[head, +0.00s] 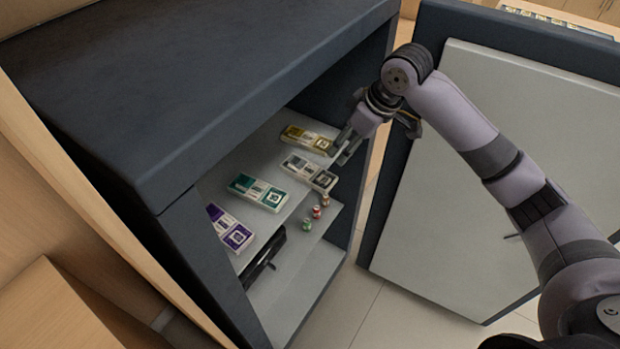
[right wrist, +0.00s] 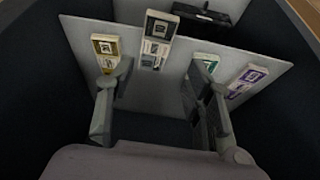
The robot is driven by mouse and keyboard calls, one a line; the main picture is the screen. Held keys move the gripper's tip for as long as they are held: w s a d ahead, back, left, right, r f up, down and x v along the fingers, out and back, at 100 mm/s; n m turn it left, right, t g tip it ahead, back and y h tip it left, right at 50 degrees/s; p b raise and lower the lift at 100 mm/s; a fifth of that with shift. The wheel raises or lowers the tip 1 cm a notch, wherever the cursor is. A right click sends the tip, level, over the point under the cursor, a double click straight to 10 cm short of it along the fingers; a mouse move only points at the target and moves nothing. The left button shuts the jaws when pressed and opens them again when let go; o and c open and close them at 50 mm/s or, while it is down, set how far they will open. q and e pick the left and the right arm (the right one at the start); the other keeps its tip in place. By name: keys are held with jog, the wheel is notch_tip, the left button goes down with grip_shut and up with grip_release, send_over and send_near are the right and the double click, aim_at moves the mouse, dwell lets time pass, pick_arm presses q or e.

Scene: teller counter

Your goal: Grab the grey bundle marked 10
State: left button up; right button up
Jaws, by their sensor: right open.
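The grey bundle (head: 310,172) lies on the upper shelf of the open safe, between the yellow bundle (head: 309,140) and the green bundle (head: 259,192). Its mark is too small to read. In the right wrist view the grey bundle (right wrist: 157,40) lies ahead, between the two finger directions. My right gripper (head: 345,150) is open and empty at the shelf's front edge, close to the yellow bundle's right end in the head view. Its spread fingers also show in the right wrist view (right wrist: 159,78). My left gripper is not in view.
A purple bundle (head: 230,228) lies at the shelf's near left end. The lower shelf (head: 300,275) holds several small rolls (head: 316,212) and a dark object (head: 263,258). The safe door (head: 450,190) stands open at right; the safe's top (head: 190,80) overhangs the shelves.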

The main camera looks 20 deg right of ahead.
aim_at(320, 177)
jog(key=o, duration=0.5)
jog(key=p+x, duration=0.1)
jog(key=x, duration=0.9)
jog(key=shift+a, duration=0.1)
jog(key=shift+o, duration=0.2)
jog(key=shift+p+x, duration=0.55)
jog(key=shift+x, duration=2.5)
